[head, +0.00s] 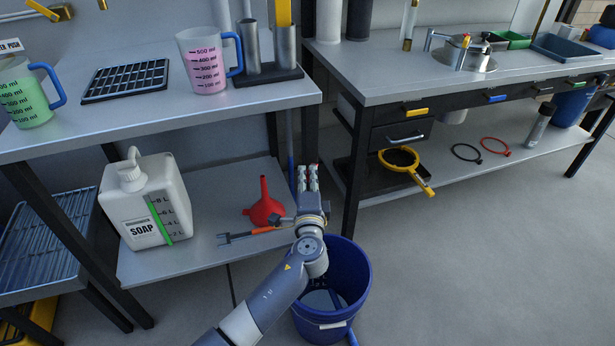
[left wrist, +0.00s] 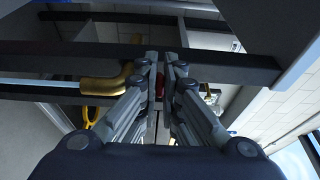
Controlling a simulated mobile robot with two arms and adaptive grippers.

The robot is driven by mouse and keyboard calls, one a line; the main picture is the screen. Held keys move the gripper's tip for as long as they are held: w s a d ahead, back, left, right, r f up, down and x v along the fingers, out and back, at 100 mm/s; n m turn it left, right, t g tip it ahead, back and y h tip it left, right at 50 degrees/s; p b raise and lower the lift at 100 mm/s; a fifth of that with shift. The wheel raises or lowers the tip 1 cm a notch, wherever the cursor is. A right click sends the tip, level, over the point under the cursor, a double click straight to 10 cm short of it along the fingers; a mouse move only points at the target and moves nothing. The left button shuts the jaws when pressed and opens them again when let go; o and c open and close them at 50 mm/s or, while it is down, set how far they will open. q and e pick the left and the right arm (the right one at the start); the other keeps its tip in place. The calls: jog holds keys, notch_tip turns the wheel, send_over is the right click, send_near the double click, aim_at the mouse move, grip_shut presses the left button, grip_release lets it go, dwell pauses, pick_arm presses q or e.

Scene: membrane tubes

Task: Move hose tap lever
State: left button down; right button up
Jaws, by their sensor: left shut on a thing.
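My left gripper (head: 308,180) is in front of the gap between the two benches, above the blue bucket. In the left wrist view its fingers (left wrist: 160,72) are almost together and shut on a small red piece (left wrist: 159,86), which looks like the tap's lever. A curved brass fitting (left wrist: 108,84), which looks like the tap body, lies just left of the fingers, joined to a pale blue pipe or hose (left wrist: 40,85). The fingers hide most of the lever. In the head view the tap is hidden behind the gripper. My right gripper is not in view.
The blue bucket (head: 361,285) stands on the floor below my left arm. A red funnel (head: 264,208) and a white soap canister (head: 145,205) stand on the left bench's lower shelf. A yellow ring-shaped tool (head: 425,184) sticks out from the right bench. Floor at right is clear.

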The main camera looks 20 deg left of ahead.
pick_arm(q)
jog(key=c, duration=1.8)
grip_release()
jog(key=shift+s, duration=0.1)
jog(key=v, duration=1.2)
jog(key=shift+f, duration=0.1)
